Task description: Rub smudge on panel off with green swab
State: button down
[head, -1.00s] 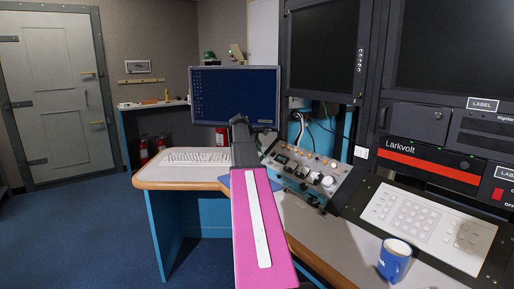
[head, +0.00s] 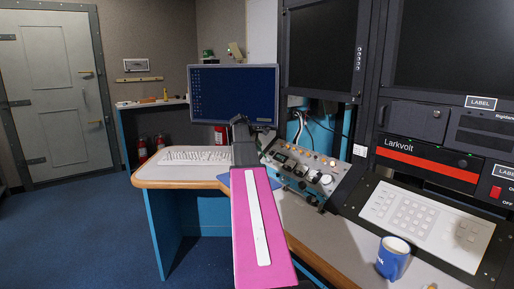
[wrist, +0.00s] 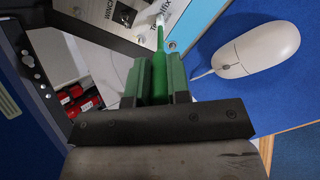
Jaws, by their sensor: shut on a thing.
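In the wrist view my gripper (wrist: 162,80) is shut on the green swab (wrist: 159,62). The swab's green handle stands between the two green jaws, and its pale tip points away, toward the top of the view. The tip is over or close to a light grey panel (wrist: 142,16) with printed lettering and dark knobs; I cannot tell whether it touches. In the head view the sloped control panel (head: 303,172) with knobs and lamps sits on the desk, right of my arm. My jaws and the swab are hidden there behind my pink arm. I cannot make out the smudge clearly.
A white mouse (wrist: 256,50) lies on a blue mat beside my gripper. A monitor (head: 234,94) and keyboard (head: 197,156) stand on the desk. A blue mug (head: 392,258) and a keypad console (head: 412,207) are at right. Floor at left is clear.

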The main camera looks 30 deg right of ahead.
jog(key=shift+s, duration=0.35)
jog(key=c, duration=1.9)
grip_release()
jog(key=shift+s, duration=0.1)
jog(key=shift+o, duration=0.2)
jog(key=shift+s+d, duration=0.1)
jog(key=shift+s, duration=0.3)
jog(key=shift+s, duration=0.65)
jog(key=shift+s, duration=0.4)
